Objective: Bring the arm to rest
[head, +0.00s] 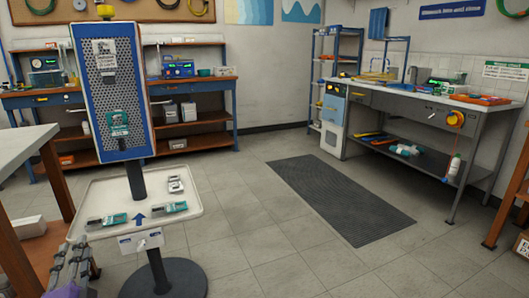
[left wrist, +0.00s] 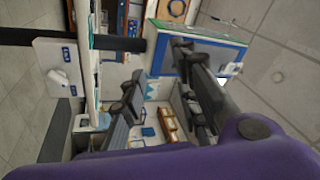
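My left gripper (head: 72,262) is low at the left of the head view, in front of the test stand's tray (head: 190,229). In the left wrist view the dark fingers of my left gripper (left wrist: 162,100) stand apart with nothing between them. It is open and empty. My right gripper is in neither view. The test stand has a blue-framed perforated panel (head: 108,75) with a teal-grey device (head: 118,123) on it. Teal-grey devices (head: 107,220) (head: 170,208) and a paler one (head: 176,184) lie on the tray.
A round dark base (head: 187,280) carries the stand. A table (head: 22,143) stands close at the left. A workbench (head: 210,84) is behind, and a grey bench (head: 430,100) is at the right. A dark mat (head: 340,199) lies on open floor in the middle.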

